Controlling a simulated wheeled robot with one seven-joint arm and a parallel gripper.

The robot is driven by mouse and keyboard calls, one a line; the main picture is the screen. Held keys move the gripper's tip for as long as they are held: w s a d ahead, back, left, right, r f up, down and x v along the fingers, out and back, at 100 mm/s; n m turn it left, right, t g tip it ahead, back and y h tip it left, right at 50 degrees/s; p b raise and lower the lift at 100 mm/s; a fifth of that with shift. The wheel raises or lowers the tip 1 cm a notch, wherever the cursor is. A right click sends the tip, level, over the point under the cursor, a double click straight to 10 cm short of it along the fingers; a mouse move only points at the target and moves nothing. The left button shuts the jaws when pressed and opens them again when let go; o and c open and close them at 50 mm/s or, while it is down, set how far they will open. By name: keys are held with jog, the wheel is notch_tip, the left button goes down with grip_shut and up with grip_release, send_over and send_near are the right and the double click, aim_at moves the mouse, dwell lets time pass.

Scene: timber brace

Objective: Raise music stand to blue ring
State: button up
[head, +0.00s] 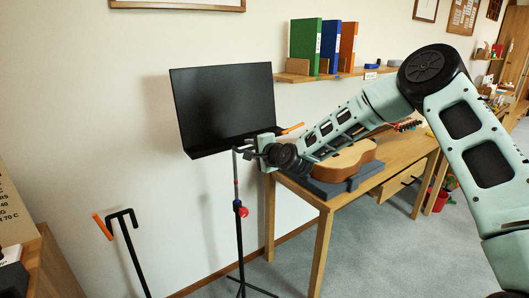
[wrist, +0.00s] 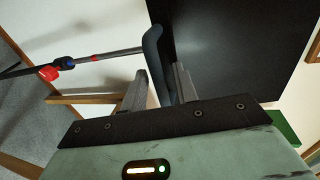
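The music stand has a black desk (head: 222,105) on a thin pole, upright in front of the wall. A red knob (head: 243,212) sits on the pole, with a small blue ring (head: 238,203) just above it. In the wrist view the pole runs sideways, with the red knob (wrist: 48,73) and blue ring (wrist: 68,61) at left and a reddish band further along. My gripper (head: 258,150) is just under the desk's right edge. In the wrist view my gripper (wrist: 160,75) has a dark curved bar (wrist: 154,55) between its parted fingers, with a gap visible on the right side.
A wooden table (head: 325,205) with a guitar (head: 345,163) on a grey support stands at right, close to my arm. A shelf (head: 325,76) with binders hangs above. A black hooked stand (head: 128,245) with an orange tip is at lower left.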

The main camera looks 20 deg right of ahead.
jog(key=b+v, duration=0.1)
jog(key=v, duration=1.5)
jog(key=shift+s+b, duration=0.3)
jog(key=shift+s, duration=0.05)
jog(key=shift+d, duration=0.15)
jog(key=s+a+f+n+g+p, duration=0.1)
jog(key=s+a+f+n+g, duration=0.1)
jog(key=s+a+n+g, duration=0.35)
jog(key=s+a+f+n+g, duration=0.3)
jog(key=s+a+n, duration=0.3)
jog(key=s+a, duration=0.15)
jog(key=s+d+r+n+g+h+p, duration=0.1)
jog(key=s+n, duration=0.4)
jog(key=s, duration=0.7)
jog(key=s+d+r+n+g+h+p, duration=0.1)
jog(key=s+r+n+g+h, duration=0.2)
jog(key=s, duration=0.9)
jog(key=shift+s+n+g, duration=0.15)
jog(key=shift+n+g, duration=1)
jog(key=shift+n, duration=0.1)
